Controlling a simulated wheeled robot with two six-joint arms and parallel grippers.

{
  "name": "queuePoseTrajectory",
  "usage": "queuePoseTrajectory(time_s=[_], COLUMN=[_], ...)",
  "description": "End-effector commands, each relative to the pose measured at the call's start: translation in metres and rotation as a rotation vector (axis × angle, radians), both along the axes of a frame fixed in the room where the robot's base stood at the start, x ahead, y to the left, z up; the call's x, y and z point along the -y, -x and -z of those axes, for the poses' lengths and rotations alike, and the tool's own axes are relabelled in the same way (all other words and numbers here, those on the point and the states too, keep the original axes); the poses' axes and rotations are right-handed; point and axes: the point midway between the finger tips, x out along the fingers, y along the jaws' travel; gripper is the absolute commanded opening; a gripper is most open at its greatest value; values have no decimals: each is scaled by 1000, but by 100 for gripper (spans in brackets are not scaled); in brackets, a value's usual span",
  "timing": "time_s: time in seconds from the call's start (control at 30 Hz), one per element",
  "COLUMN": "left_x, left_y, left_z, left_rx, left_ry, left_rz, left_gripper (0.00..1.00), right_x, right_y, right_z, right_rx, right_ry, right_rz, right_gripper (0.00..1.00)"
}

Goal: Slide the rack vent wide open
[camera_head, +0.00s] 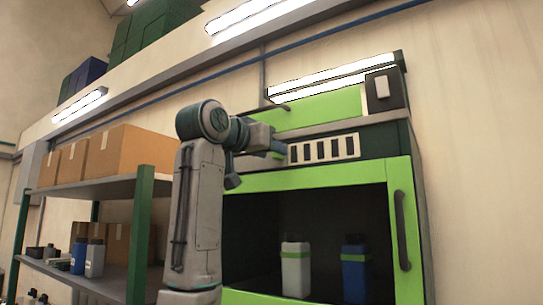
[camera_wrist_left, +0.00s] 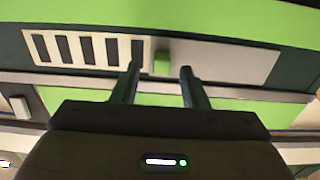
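The rack vent (camera_head: 324,149) is a pale plate with a row of dark slots, set in the dark band above the green-framed cabinet. In the left wrist view the slotted part of the vent (camera_wrist_left: 84,50) lies on the left, with a plain pale plate on the right. A small green tab (camera_wrist_left: 162,63) stands out between them. My left gripper (camera_head: 279,149) is at the left end of the vent. In the left wrist view its two fingers (camera_wrist_left: 160,70) are apart, one on each side of the tab, with gaps showing. My right gripper is not in view.
The cabinet (camera_head: 320,178) has a dark vertical handle (camera_head: 401,230) on its right. Inside stand a white bottle (camera_head: 296,270) and a blue bottle (camera_head: 354,272). A shelf (camera_head: 120,187) with cardboard boxes (camera_head: 130,150) stands left of my arm.

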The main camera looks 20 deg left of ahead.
Motion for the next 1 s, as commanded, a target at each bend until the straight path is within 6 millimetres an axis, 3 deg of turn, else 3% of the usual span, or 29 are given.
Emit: queuePoseTrajectory(time_s=[0.1, 0.4, 0.6, 1.0], left_x=[-8, -25, -28, -28], left_y=[24, 75, 88, 88], left_z=[5, 3, 1, 1], left_rx=[5, 4, 2, 1], left_ry=[1, 0, 0, -1], left_rz=[-2, -2, -1, -1], left_gripper=[40, 40, 40, 40], right_x=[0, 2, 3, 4], right_y=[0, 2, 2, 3], right_z=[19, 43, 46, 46], right_rx=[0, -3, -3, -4], right_ry=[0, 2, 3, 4], right_rz=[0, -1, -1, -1], right_gripper=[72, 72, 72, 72])
